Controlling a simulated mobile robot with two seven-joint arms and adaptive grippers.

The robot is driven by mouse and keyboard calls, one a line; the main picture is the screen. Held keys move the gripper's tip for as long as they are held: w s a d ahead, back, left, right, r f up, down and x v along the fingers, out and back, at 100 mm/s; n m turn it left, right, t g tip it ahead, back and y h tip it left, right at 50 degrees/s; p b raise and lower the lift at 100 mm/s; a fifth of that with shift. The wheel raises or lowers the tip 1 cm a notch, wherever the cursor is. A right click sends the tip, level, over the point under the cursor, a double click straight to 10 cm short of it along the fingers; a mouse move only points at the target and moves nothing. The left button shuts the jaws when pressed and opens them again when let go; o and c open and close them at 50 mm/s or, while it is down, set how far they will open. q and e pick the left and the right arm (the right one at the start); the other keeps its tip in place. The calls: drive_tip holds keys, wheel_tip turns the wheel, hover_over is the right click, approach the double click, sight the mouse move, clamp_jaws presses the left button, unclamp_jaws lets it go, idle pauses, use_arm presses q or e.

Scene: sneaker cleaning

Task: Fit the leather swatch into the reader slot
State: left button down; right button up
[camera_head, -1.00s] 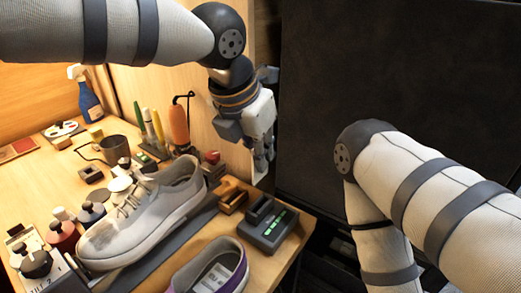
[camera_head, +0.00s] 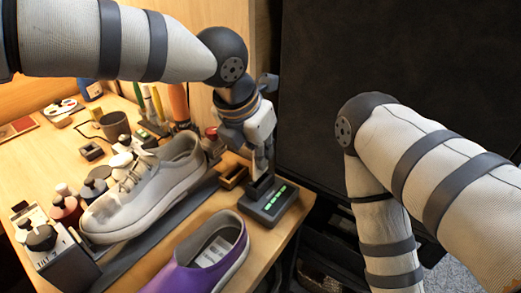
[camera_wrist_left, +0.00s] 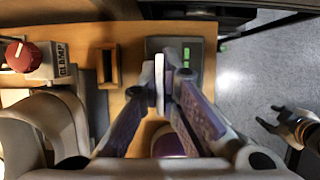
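The reader (camera_head: 266,208) is a dark box with green lights at the table's front right corner. It also shows in the wrist view (camera_wrist_left: 196,52), beneath the fingertips. My left gripper (camera_head: 262,170) points down right over the reader. In the wrist view, its fingers (camera_wrist_left: 162,90) are closed around a thin, pale piece seen edge-on, which looks like the leather swatch (camera_wrist_left: 159,80). The slot is hidden by fingers and swatch, so I cannot tell whether the swatch is in it. My right gripper (camera_wrist_left: 270,117) shows in the wrist view, its tips apart and empty, off the table's side.
An orange-brown open block (camera_head: 233,168) stands just left of the reader. A white sneaker (camera_head: 150,200) and a purple shoe (camera_head: 205,255) lie nearby. A red-knobbed clamp (camera_wrist_left: 30,58) is at left in the wrist view. A dark panel (camera_head: 400,60) rises behind.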

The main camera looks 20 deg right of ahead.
sight(263, 173)
use_arm(q)
drive_tip(key=shift+r, duration=0.1)
idle(0.8)
drive_tip(key=shift+f, duration=1.95)
idle(0.4)
drive_tip(key=c, duration=1.7)
unclamp_jaws()
drive_tip(key=v, duration=1.2)
drive_tip(key=shift+d, duration=0.1)
